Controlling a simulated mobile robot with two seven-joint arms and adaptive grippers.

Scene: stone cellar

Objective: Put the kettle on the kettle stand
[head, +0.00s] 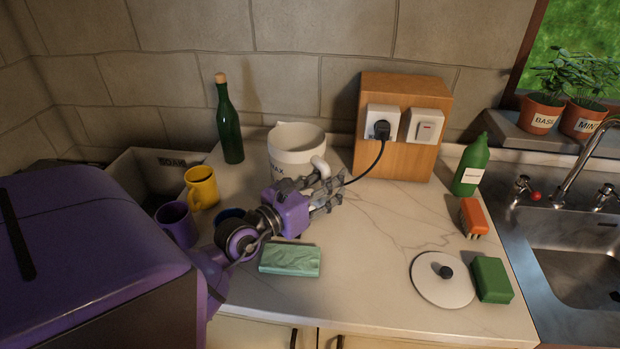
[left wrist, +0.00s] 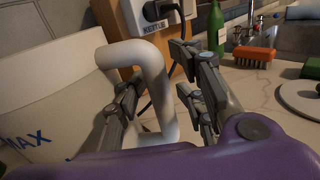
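The white kettle (head: 290,158), without its lid on, stands upright on the marble counter near the wall, its handle to the right. The handle (left wrist: 155,80) lies between the spread fingers of my left gripper (left wrist: 160,95) in the left wrist view. There is a gap between the handle and the right-hand finger. In the head view my left gripper (head: 330,190) is at the kettle's right side. The kettle stand cannot be made out; a black cable runs down from the socket block towards my fingers. My right gripper is not in view.
A wooden socket block (head: 412,165) stands behind. A round lid (head: 442,279), green sponge (head: 492,280), orange brush (head: 473,218) and green bottle (head: 471,168) are right, by the sink (head: 575,268). A folded cloth (head: 290,259) lies in front; mugs (head: 201,187) and a dark bottle (head: 229,125) are left.

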